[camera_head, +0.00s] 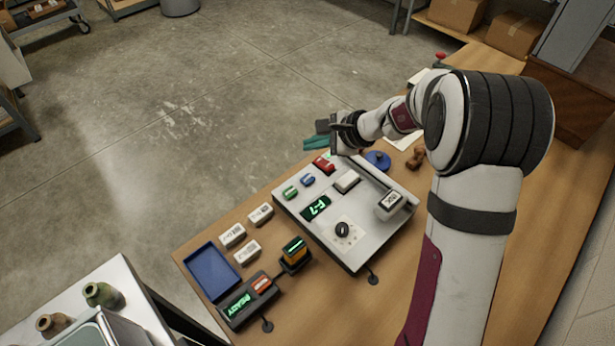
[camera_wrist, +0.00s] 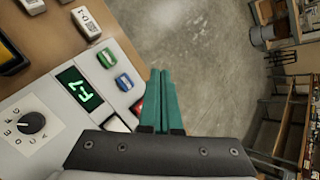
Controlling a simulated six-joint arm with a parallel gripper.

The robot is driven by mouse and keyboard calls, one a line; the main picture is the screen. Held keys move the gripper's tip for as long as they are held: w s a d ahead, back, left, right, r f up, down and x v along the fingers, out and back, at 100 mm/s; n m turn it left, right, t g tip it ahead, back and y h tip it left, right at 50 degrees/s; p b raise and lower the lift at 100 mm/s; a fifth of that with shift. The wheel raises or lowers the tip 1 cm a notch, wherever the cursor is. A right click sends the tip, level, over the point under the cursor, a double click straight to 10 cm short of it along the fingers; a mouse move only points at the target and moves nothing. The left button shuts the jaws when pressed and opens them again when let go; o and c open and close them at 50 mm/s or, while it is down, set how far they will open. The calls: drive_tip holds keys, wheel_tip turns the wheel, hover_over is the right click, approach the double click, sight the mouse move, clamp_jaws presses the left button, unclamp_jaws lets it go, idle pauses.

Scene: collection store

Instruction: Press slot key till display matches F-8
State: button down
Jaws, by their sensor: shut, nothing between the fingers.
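The grey console (camera_head: 322,240) lies on the wooden table. Its lit display (camera_head: 316,207) reads F-7, also in the wrist view (camera_wrist: 79,88). Beside the display are a green key (camera_head: 290,192) and a blue key (camera_head: 307,180); the wrist view shows the green key (camera_wrist: 107,58) and blue key (camera_wrist: 124,82). A red key (camera_head: 323,165) and a white key (camera_head: 347,181) are nearby. I cannot tell which is the slot key. My gripper (camera_head: 316,143) is shut and empty, beyond the console's far end near the red key, which its fingers (camera_wrist: 161,78) partly hide in the wrist view.
A dial (camera_head: 342,230) and a block-like piece (camera_head: 390,204) are on the console. White labelled boxes (camera_head: 247,251), a blue tray (camera_head: 236,271) and a small unit reading READY (camera_head: 237,304) stand left. A blue round object (camera_head: 378,159) lies behind. Open floor lies beyond the table.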

sight(312, 180)
drive_tip(key=shift+f, duration=4.45)
drive_tip(key=shift+f, duration=0.4)
drive_tip(key=shift+f, duration=0.45)
drive_tip(key=shift+r, duration=0.9)
drive_tip(key=shift+r, duration=0.1)
drive_tip(key=shift+r, duration=2.4)
